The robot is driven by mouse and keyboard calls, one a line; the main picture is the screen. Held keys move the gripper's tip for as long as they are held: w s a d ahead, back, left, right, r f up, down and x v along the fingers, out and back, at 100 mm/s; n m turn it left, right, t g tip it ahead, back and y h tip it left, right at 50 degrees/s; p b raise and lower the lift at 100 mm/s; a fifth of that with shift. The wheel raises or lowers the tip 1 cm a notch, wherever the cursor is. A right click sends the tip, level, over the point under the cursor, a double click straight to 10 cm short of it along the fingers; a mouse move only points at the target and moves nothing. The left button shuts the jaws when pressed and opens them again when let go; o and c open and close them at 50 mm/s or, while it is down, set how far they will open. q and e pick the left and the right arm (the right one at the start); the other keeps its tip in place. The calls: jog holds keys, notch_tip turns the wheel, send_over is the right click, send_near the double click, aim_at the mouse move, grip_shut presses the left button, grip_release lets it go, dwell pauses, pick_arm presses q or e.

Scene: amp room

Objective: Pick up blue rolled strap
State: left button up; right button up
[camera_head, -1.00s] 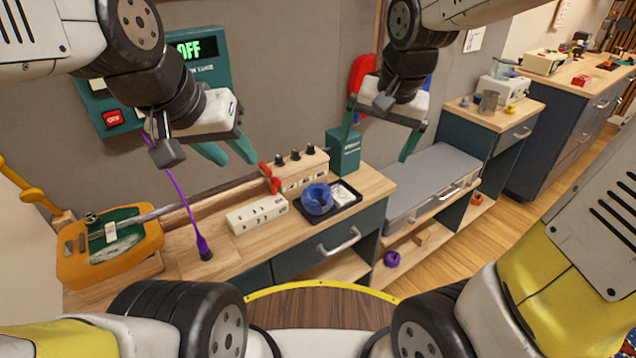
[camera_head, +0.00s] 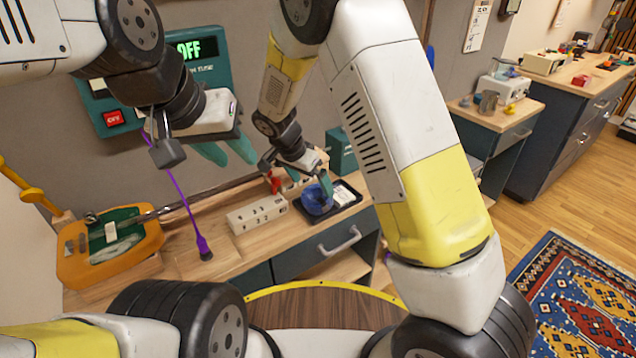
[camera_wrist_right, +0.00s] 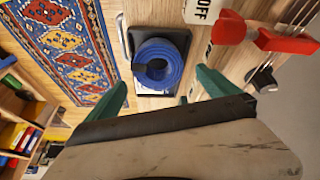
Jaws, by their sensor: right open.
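The blue rolled strap (camera_head: 316,201) lies on a small black tray (camera_head: 350,203) on the wooden bench, partly hidden by my right gripper in the head view. My right gripper (camera_head: 306,184) is over the strap, its green fingers apart. In the right wrist view, the strap (camera_wrist_right: 158,65) appears as a coil ahead of and between the open fingers (camera_wrist_right: 160,88), with nothing held. My left gripper (camera_head: 222,152) is raised at the left, in front of the wall panel, with its green fingers apart and a purple cord passing near it.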

aim_at(317, 192)
jog(key=x, duration=0.5)
jog(key=shift+d+f, duration=0.2)
jog(key=shift+f, duration=0.1)
jog(key=c, duration=1.7)
jog(key=shift+w+r, duration=0.1)
jog(key=shift+r, duration=0.1)
